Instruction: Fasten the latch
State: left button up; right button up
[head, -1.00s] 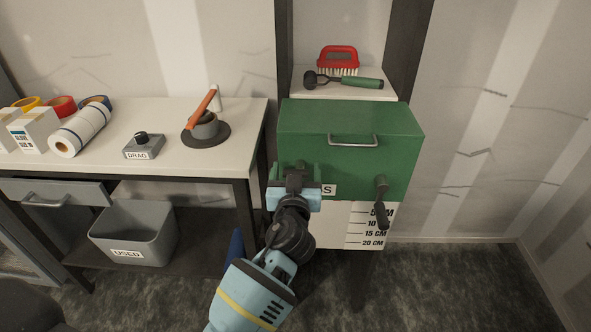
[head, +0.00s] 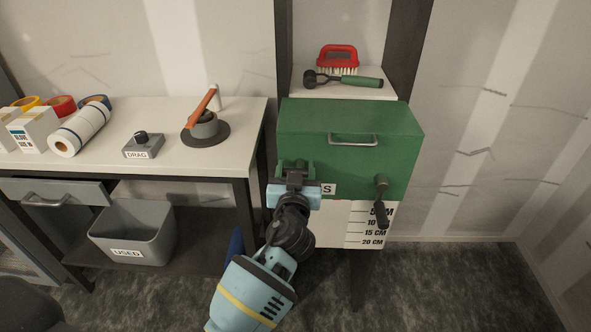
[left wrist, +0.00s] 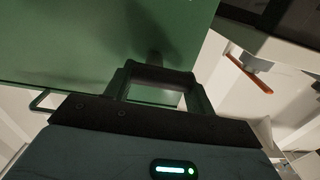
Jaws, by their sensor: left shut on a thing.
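A green chest (head: 350,118) has a grey bar handle (head: 353,140) on its front. A dark latch lever (head: 381,205) hangs at the right of the chest front, pointing down. My left gripper (head: 296,168) is at the left of the chest front, shut on what seems to be another latch; its jaws and body mostly hide it. In the left wrist view the fingers (left wrist: 155,88) are against the green face, and what they hold cannot be made out. My right gripper is not in view.
A shelf above the chest holds a red brush (head: 338,60) and a green-handled tool (head: 345,81). A white workbench (head: 110,175) stands at left with tape rolls and an orange-handled tool (head: 201,112). A grey bin (head: 132,235) sits below. Floor at right is clear.

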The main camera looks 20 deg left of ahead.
pick_arm(q)
jog(key=m, duration=0.4)
jog(key=shift+d+r, duration=0.15)
jog(key=m, duration=0.3)
jog(key=m+p, duration=0.1)
jog(key=shift+w+d+m, duration=0.1)
jog(key=shift+d+m, duration=0.15)
jog(key=shift+m, duration=0.15)
jog(key=m, duration=0.2)
jog(key=m+p, duration=0.1)
jog(key=m, duration=0.3)
jog(key=shift+w+d, duration=0.1)
jog(key=shift+d, duration=0.2)
jog(key=shift+d+m+p, duration=0.1)
jog(key=shift+m+p, duration=0.45)
jog(key=shift+m, duration=0.75)
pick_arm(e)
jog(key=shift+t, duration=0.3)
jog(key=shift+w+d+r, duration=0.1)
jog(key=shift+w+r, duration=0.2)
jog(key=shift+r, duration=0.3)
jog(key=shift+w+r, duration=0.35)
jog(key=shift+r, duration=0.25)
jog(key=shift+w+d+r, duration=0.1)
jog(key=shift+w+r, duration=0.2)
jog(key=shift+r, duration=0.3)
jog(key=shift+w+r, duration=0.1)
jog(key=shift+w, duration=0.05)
pick_arm(q)
jog(key=o, duration=1)
